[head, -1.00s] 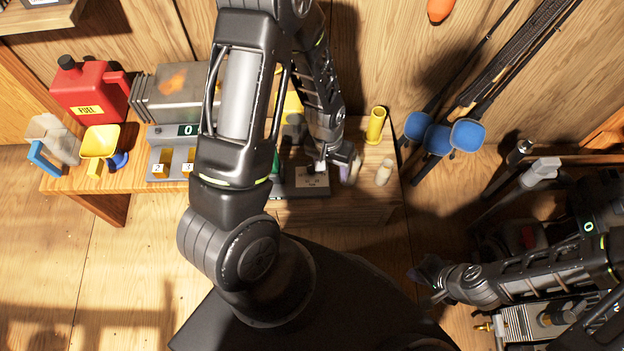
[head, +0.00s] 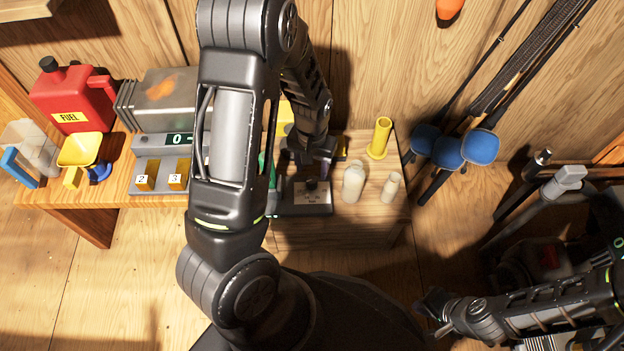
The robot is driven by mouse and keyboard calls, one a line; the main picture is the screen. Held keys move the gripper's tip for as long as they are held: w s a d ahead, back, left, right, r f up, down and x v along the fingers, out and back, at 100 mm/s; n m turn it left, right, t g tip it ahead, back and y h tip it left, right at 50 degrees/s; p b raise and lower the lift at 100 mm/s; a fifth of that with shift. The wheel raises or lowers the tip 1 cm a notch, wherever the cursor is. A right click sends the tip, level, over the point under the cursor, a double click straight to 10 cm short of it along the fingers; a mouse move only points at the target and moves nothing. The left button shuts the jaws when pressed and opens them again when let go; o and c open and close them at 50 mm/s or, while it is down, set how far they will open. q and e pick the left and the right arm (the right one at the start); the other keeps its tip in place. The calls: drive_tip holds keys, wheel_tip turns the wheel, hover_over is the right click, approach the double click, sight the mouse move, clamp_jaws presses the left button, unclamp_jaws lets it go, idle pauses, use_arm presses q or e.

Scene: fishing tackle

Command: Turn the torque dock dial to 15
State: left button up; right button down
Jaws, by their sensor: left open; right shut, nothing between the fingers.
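A dark low device with a pale face plate (head: 312,196) sits on the wooden bench. A small dark knob (head: 311,184) stands on its plate. I cannot read a setting there. A grey unit (head: 160,172) further left has a display showing "0" and slots labelled 2 and 3; part of it is hidden behind my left arm. I cannot tell from labels which one is the torque dock. My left gripper (head: 318,160) is open, pointing down just behind the knob; its fingertips are partly hidden, and I cannot tell whether it touches. My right gripper (head: 436,309) is shut and empty, low at the right.
Two pale bottles (head: 354,182) (head: 391,188) and a yellow cylinder (head: 379,138) stand right of the device. Rods with blue ends (head: 448,152) lean on the wall.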

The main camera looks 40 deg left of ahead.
sight(312, 179)
use_arm(q)
wheel_tip(312, 179, down, 6)
drive_tip(key=shift+b, duration=1.1)
drive_tip(key=shift+c, duration=0.4)
clamp_jaws()
